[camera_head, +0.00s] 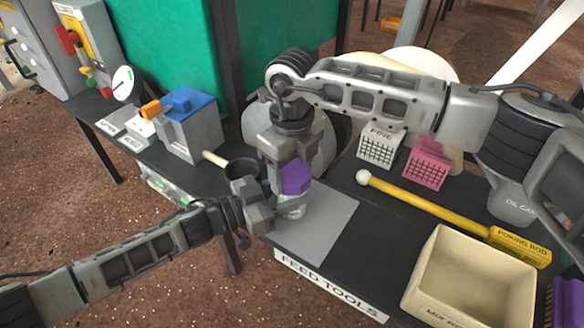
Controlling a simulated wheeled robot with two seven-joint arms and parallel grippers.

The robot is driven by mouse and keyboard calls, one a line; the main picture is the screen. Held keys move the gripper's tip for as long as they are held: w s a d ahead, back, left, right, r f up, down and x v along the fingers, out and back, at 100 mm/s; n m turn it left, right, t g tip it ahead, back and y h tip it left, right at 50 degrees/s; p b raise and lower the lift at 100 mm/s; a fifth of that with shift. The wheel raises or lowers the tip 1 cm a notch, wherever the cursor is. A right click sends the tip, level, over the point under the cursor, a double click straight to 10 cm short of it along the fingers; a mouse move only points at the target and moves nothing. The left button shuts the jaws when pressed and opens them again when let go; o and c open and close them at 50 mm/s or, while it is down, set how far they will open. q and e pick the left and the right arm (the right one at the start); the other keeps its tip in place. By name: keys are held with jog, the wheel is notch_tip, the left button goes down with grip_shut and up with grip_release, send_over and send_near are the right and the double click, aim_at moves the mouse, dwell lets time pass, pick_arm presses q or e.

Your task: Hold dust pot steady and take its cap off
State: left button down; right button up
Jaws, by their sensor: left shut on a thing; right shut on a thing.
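The dust pot (291,209) is a small pale jar, mostly hidden between my two grippers above the grey mat (325,225). Its purple faceted cap (296,178) is on top of it or just above; I cannot tell whether they touch. My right gripper (289,165) comes down from above and is shut on the cap. My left gripper (268,212) comes in low from the left and is shut on the pot's body.
A yellow poking rod (430,207) lies right of the mat. A cream mixing bin (425,290) stands at the front right. White (380,147) and pink (427,162) baskets stand behind. A grey box with a blue top (190,125) is at left.

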jog(key=o, duration=1.1)
jog(key=shift+r, duration=0.1)
